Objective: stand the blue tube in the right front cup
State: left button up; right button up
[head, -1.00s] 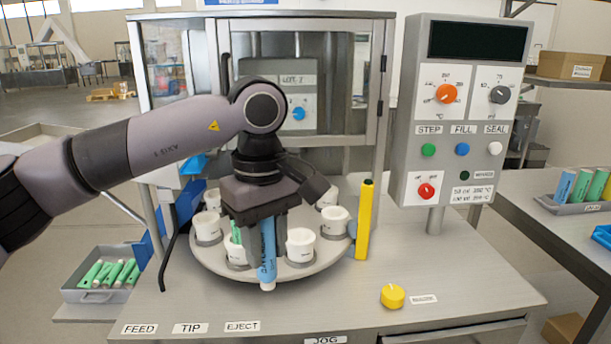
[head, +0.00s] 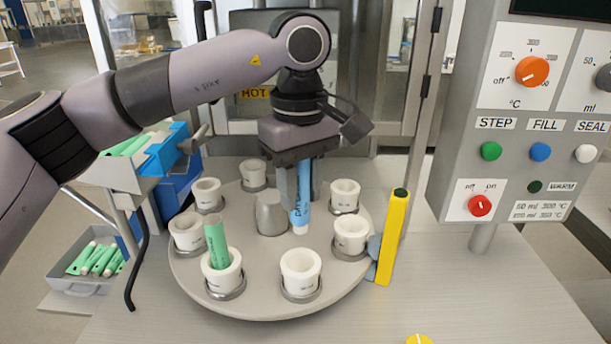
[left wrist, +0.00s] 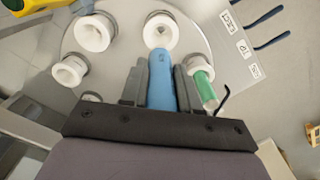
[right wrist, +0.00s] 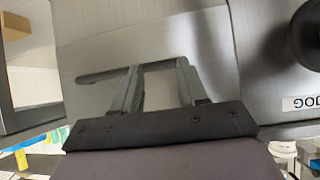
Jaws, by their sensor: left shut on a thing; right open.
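The blue tube (head: 302,203) hangs upright in my left gripper (head: 303,178), which is shut on it. In the head view its lower end shows above and behind the right front cup (head: 301,272), apart from it. That white cup is empty. In the left wrist view the blue tube (left wrist: 161,82) lies between the fingers, with the empty cup (left wrist: 161,30) beyond. A green tube (head: 216,243) stands slightly tilted in the left front cup (head: 222,275). My right gripper (right wrist: 158,88) is open and empty over a grey metal surface; it is out of the head view.
The round turntable (head: 265,302) carries several other empty white cups and a grey centre hub (head: 270,214). A yellow post (head: 393,238) stands at its right edge, beside the control panel (head: 455,150). A tray of green tubes (head: 75,280) is at lower left.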

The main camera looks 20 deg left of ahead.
aim_at(300, 231)
pick_arm(q)
jog(key=shift+s+f+b, duration=0.15)
jog(key=shift+f+b, duration=0.45)
jog(key=shift+f, duration=0.2)
notch_tip(300, 231, down, 4)
jog(key=b, duration=0.2)
jog(key=shift+r+b, duration=0.15)
jog(key=shift+b, duration=0.25)
jog(key=shift+f, duration=0.2)
jog(key=shift+f, duration=0.15)
jog(key=shift+f+b, duration=1.5)
jog(key=shift+f, duration=0.4)
